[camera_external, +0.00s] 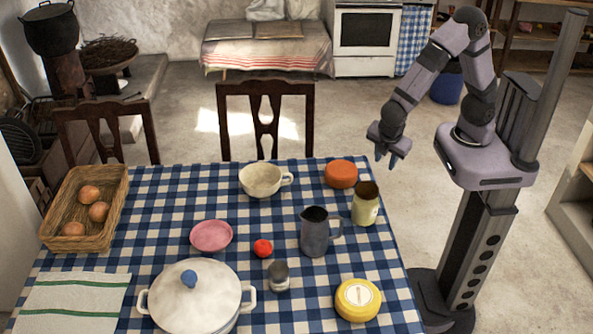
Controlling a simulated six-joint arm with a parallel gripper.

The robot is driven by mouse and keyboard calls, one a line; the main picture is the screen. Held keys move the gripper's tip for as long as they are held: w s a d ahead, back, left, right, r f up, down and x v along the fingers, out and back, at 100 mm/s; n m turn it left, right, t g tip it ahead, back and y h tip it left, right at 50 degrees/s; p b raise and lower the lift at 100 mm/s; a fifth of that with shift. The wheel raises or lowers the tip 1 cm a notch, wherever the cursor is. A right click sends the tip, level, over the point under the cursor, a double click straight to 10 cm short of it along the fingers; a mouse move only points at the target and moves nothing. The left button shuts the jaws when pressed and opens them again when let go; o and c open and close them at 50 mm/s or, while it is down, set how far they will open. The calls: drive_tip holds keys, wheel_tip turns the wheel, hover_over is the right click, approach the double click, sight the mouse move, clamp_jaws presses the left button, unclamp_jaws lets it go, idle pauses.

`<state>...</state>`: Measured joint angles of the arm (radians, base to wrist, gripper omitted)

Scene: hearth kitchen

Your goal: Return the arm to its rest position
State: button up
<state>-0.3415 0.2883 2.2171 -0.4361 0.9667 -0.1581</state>
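My arm is on the right, bent at the elbow and reaching left and down from its column. My gripper (386,157) hangs in the air past the table's right back corner, above the floor in the picture. Its two blue-grey fingertips point down with a small gap between them. I see nothing held between them. The gripper is apart from the table and everything on it.
The table (166,175) has a blue checked cloth. An orange round item (341,174), a jar (366,208), a jug (314,236) and a yellow tin (358,300) stand nearest my arm. Two chairs (265,86) stand behind. Floor (450,130) around the gripper looks clear.

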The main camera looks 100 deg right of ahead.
drive_tip(key=s+m+y, duration=0.1)
drive_tip(key=m, duration=0.2)
drive_tip(key=s+m+t+y, duration=0.1)
drive_tip(key=s+m+y, duration=0.1)
drive_tip(key=m, duration=0.1)
drive_tip(key=s+m+y, duration=0.2)
drive_tip(key=m, duration=0.1)
drive_tip(key=shift+s+d+r+t+b, duration=0.2)
drive_tip(key=shift+s+r+t+b, duration=0.1)
drive_tip(key=shift+r+b, duration=0.1)
